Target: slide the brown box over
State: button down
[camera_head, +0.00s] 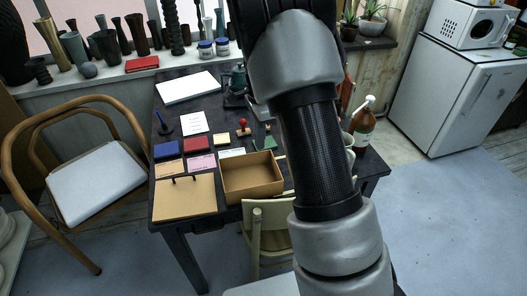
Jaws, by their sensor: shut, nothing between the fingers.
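The brown box (255,194) is an open, shallow, rectangular box with an empty-looking inside. It sits near the front edge of the dark table (208,222), left of my arm. Its right end is close to my arm in the picture. My gripper does not show; my arm rises through the middle of the view and runs out at the top edge.
A tan clipboard-like board (185,205) lies left of the box. Blue (167,150) and red (198,146) pads and small stamps lie behind. A pale chair (268,222) stands at the table's front. A brown pump bottle (362,125) stands right of my arm.

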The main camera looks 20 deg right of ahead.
notch_tip(320, 180, down, 2)
jog(key=b, duration=0.1)
send_near(268, 178)
jog(key=a+f, duration=0.2)
jog(key=a, duration=0.1)
jog(key=shift+s+f, duration=0.1)
jog(key=shift+f, duration=0.15)
jog(key=d, duration=0.2)
jog(key=shift+d+r, duration=0.2)
jog(key=shift+d, duration=0.8)
jog(key=shift+d, duration=0.1)
jog(key=d, duration=1.1)
jog(key=w+d+b, duration=0.1)
jog(key=d, duration=0.5)
jog(key=shift+a, duration=0.15)
